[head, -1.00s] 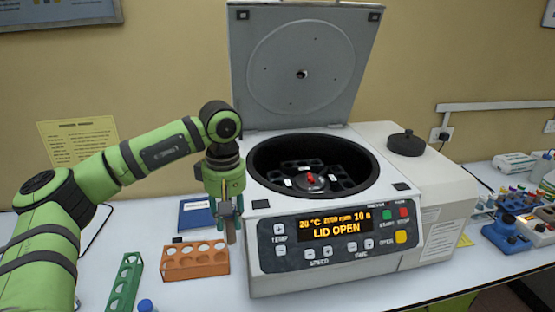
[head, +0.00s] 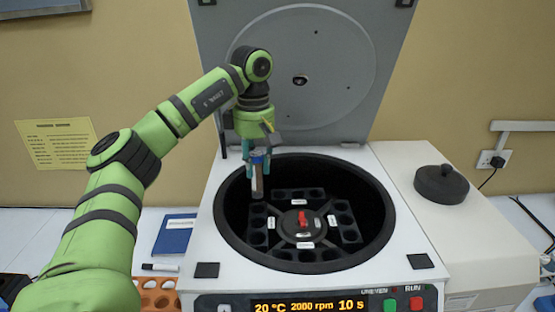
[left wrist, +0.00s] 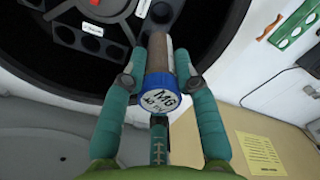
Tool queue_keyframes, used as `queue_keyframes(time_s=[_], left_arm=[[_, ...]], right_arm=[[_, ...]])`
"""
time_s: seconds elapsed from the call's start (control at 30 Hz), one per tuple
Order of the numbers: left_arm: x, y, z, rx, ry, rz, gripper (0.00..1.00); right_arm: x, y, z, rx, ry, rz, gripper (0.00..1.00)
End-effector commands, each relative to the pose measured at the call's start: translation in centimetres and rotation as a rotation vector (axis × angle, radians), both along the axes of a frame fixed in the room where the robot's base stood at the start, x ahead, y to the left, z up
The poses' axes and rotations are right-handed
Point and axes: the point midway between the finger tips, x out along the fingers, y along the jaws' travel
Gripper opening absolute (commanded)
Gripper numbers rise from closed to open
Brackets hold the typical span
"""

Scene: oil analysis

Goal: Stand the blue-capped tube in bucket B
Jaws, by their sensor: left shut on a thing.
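My left gripper (head: 259,163) is shut on the blue-capped tube (head: 258,187), which hangs upright over the left rear part of the open centrifuge bowl (head: 225,237). Below are several black buckets with round holes around a red-knobbed rotor hub (head: 303,219). The bucket labels are too small to read, so I cannot tell which is bucket B. My right gripper is out of view.
The centrifuge lid (head: 300,80) stands open behind the bowl. An orange rack (head: 158,297) and a blue book (head: 174,235) lie to the left. The bowl's rim surrounds the buckets.

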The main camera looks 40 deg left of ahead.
Motion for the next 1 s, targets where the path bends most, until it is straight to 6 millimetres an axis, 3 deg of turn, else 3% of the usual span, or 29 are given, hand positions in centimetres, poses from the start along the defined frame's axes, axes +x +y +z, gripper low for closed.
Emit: queue_keyframes(time_s=[0.1,0.4,0.8,1.0], left_arm=[[-0.1,0.1,-1.7,0.000,0.002,0.003,0.00],[-0.2,0.2,-3.4,0.002,-0.005,0.008,0.00],[-0.3,0.3,-6.8,0.002,-0.004,0.008,0.00],[-0.3,0.2,-8.8,0.002,-0.003,0.007,0.00]], right_arm=[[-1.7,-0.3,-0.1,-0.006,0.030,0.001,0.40],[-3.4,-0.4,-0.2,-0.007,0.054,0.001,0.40],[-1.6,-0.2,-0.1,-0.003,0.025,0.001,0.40],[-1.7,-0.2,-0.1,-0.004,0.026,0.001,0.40]])
